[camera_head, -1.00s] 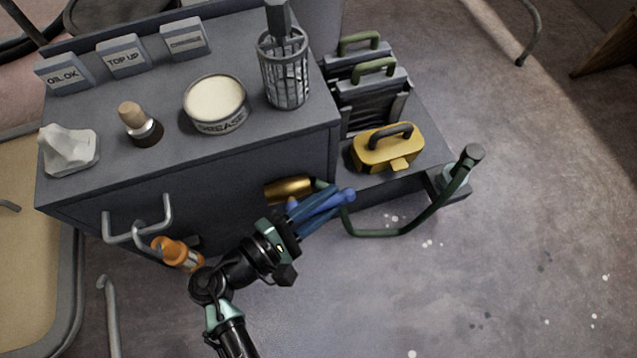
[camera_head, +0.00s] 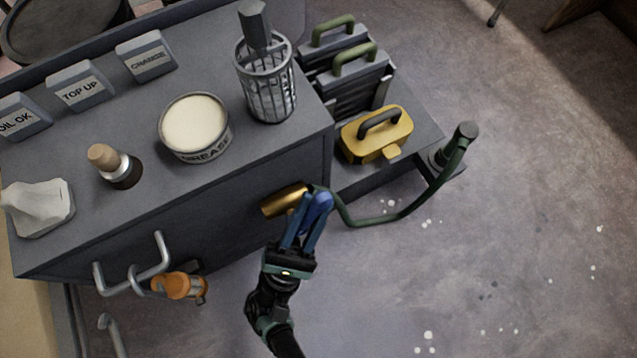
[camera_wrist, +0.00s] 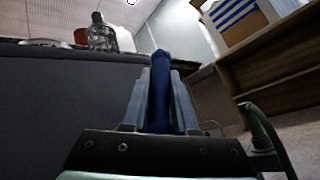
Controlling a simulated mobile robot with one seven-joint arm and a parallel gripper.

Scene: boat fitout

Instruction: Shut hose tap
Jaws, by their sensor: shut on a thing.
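The brass hose tap (camera_head: 284,201) sticks out from the front of the grey cabinet, low near its right end. A green hose (camera_head: 385,218) runs from beside it to the right. My gripper (camera_head: 311,208) is in front of the tap, its blue fingers pointing up and slightly right in the head view. It is shut on a dark blue handle (camera_wrist: 159,90), which stands between the paler fingers in the wrist view. The fingers hide where the handle meets the tap.
An orange-capped item (camera_head: 180,286) hangs by the cabinet's rail handle (camera_head: 133,276), left of my arm. A yellow box (camera_head: 376,139) sits on the low shelf at right, near the hose's upright end (camera_head: 455,150). The floor at right is clear.

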